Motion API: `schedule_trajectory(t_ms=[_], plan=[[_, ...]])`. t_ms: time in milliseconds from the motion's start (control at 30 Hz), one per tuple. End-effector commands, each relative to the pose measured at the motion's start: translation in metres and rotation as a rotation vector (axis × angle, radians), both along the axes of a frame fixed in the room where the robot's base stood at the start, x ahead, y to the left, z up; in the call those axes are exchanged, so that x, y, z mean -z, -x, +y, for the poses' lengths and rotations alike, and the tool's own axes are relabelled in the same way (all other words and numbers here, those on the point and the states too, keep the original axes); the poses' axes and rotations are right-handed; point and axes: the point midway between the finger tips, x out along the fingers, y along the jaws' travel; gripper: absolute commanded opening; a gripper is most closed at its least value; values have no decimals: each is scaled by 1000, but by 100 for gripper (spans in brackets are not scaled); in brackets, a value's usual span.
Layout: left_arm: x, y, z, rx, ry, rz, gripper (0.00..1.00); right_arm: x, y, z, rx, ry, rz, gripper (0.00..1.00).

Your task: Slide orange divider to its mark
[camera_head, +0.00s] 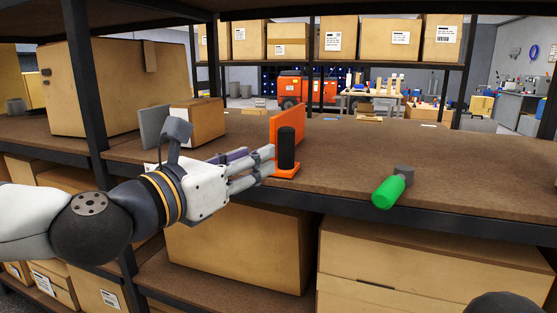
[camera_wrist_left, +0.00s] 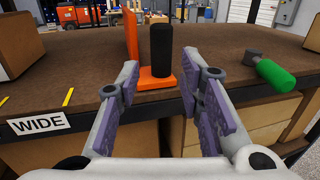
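The orange divider (camera_head: 285,122) is an upright plate on a flat orange foot, with a black upright handle (camera_head: 286,147) on it. It stands on the brown shelf near the front edge. In the left wrist view the divider (camera_wrist_left: 131,35) and its black handle (camera_wrist_left: 162,48) are straight ahead. My left gripper (camera_head: 270,160) is open, its fingertips just short of the handle, one to each side; I cannot tell if either touches. Yellow lines (camera_wrist_left: 68,97) mark the shelf left of the divider in the wrist view. My right gripper is not in view.
A "WIDE" label (camera_wrist_left: 37,124) is on the shelf's front edge. A green-handled tool (camera_head: 389,191) lies at the edge to the right, its handle overhanging. A cardboard box (camera_head: 206,121) and a grey plate (camera_head: 154,127) stand left. The shelf between divider and tool is clear.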

Motion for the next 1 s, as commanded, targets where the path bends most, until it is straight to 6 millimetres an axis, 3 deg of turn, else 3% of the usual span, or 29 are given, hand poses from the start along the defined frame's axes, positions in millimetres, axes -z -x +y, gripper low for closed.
schedule_trajectory(t_ms=[200, 400, 767, 900, 933, 1000], plan=[[1, -47, -33, 2, -6, 0, 34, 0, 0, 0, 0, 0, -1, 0], [2, -78, -53, 2, -6, 1, 34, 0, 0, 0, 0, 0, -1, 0], [2, -87, -58, 2, -6, 2, 34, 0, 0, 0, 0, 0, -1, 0], [2, -87, -58, 2, -6, 2, 5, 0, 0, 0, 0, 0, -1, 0], [2, -87, -58, 2, -7, 1, 0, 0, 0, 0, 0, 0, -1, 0], [2, -87, -58, 2, -7, 1, 0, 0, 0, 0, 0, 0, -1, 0]])
